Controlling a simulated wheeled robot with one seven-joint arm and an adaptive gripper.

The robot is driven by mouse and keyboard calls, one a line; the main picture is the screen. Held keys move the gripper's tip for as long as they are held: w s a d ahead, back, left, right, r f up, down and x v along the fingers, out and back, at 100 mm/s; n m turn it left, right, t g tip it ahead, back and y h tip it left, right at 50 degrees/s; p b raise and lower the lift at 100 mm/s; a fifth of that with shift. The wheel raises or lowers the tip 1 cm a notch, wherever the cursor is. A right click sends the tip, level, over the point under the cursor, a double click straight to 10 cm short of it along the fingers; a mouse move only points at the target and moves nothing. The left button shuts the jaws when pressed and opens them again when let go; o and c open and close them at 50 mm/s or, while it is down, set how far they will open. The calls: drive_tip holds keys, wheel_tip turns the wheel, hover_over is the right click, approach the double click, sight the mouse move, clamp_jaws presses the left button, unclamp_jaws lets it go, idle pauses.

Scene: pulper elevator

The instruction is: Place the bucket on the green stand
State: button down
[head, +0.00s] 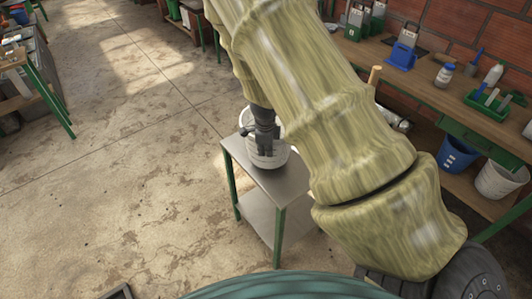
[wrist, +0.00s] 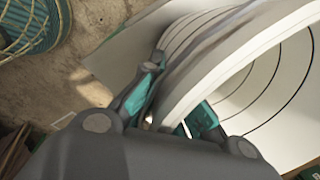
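A white bucket (head: 266,155) is at the back part of the grey top of the green-legged stand (head: 285,185). It looks upright, but I cannot tell whether its base touches the top or hovers just above. My gripper (head: 264,137) is at the bucket's rim, partly hidden by my arm. In the wrist view the bucket's wall (wrist: 205,85) runs between my fingers (wrist: 172,110), one outside and one inside. The fingers look closed on the wall. Dark rings show on the bucket's inner side.
A wooden workbench (head: 440,95) with bottles and a green tray (head: 493,105) runs along the brick wall at right. A blue bucket (head: 457,154) and another white bucket (head: 501,180) sit beneath it. Open concrete floor (head: 120,170) lies left of the stand.

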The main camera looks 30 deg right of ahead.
sight(266, 157)
drive_tip(key=shift+w+d, duration=0.25)
drive_tip(key=shift+w, duration=0.05)
drive_tip(key=shift+f+p, duration=0.65)
drive_tip(key=shift+f, duration=1.15)
drive_tip(key=shift+f, duration=0.15)
drive_tip(key=c, duration=1.6)
unclamp_jaws()
drive_tip(key=shift+c, duration=0.2)
